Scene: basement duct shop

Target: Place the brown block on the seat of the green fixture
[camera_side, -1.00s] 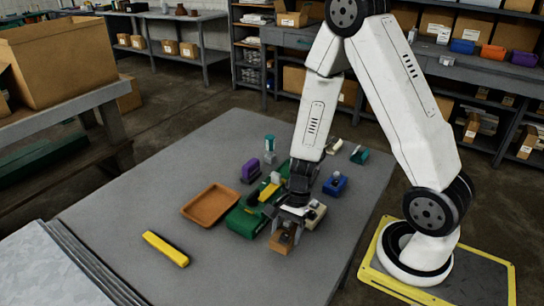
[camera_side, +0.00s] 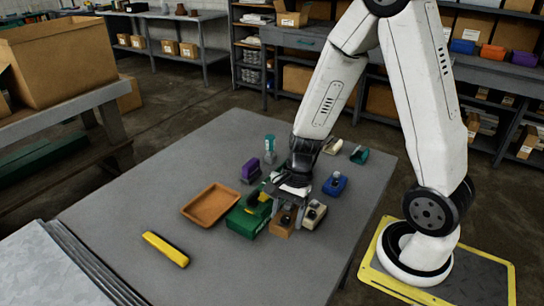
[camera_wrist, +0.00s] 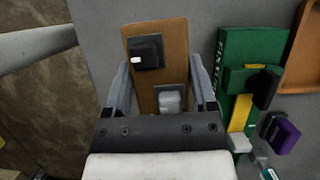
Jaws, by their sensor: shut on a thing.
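The brown block (camera_side: 281,223) is a flat brown piece with a dark square part and a grey knob on its face. It shows between my fingers in the wrist view (camera_wrist: 143,90). My gripper (camera_side: 290,200) is shut on it, with one finger on each side. Whether the block touches the table is hard to tell. The green fixture (camera_side: 244,222) stands just left of the block in the side view, partly behind my gripper. In the wrist view the fixture (camera_wrist: 235,48) lies right of the block, apart from it, with a yellow strip and dark clamp parts. Its seat is not clearly visible.
A beige clamp-like piece (camera_side: 313,214) stands close right of the block, and a blue one (camera_side: 335,184) behind it. A purple piece (camera_side: 251,171) and an orange tray (camera_side: 210,204) are to the left. A yellow bar (camera_side: 165,249) lies front left on otherwise bare table.

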